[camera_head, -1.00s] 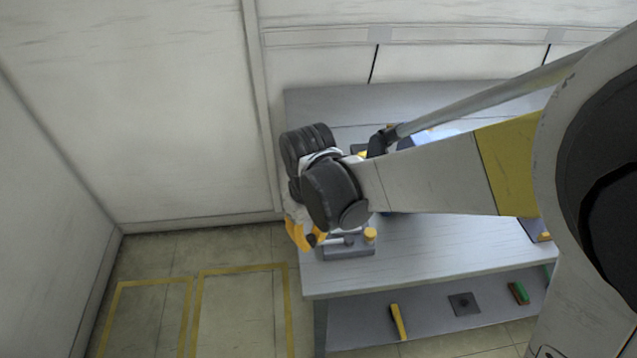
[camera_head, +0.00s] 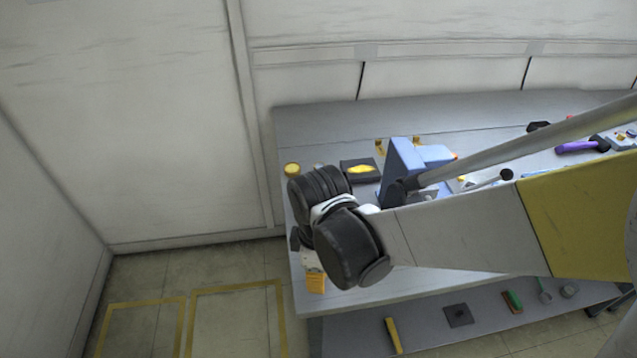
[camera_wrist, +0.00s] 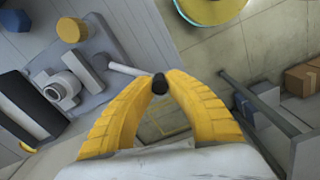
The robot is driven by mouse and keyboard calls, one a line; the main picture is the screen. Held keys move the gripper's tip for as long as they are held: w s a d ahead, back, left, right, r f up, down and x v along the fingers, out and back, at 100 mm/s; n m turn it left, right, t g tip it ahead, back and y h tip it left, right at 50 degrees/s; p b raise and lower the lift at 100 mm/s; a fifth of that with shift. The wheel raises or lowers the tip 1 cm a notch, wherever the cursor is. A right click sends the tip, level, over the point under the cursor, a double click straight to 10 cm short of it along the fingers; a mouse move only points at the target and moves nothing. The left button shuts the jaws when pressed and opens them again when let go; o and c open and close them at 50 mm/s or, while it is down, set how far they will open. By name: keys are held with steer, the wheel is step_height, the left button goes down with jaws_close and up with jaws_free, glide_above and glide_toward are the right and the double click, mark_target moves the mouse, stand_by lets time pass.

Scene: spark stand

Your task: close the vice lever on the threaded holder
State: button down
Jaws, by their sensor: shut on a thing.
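In the wrist view, the vice lever (camera_wrist: 125,69) is a thin pale rod with a black knob (camera_wrist: 160,84) at its end. It runs out from the vice (camera_wrist: 85,72) on a grey base plate. The threaded holder seems to be the pale round part (camera_wrist: 62,88) beside the vice block. My gripper (camera_wrist: 160,80) has its yellow ribbed fingertips shut on the black knob. In the head view my gripper (camera_head: 315,283) shows only as a yellow piece below my wrist, at the table's front left. My arm hides the vice and lever there.
The grey table (camera_head: 420,290) has a lower shelf with several small items. On top are a blue fixture (camera_head: 402,165), a dark block with a yellow piece (camera_head: 360,170) and a purple-handled tool (camera_head: 577,147). Bare floor with yellow lines (camera_head: 235,290) lies left of the table.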

steer(key=d+n, duration=0.1)
steer(key=s+d+n, duration=0.1)
steer(key=n, duration=0.1)
steer(key=shift+d, duration=0.3)
steer(key=shift+s+d+n, duration=0.1)
steer(key=shift+d+n, duration=0.55)
steer(key=shift+n, duration=0.4)
steer(key=shift+d+n, duration=0.65)
steer(key=shift+n, duration=0.4)
steer(key=c, duration=1.3)
jaws_free()
step_height(320, 180, up, 12)
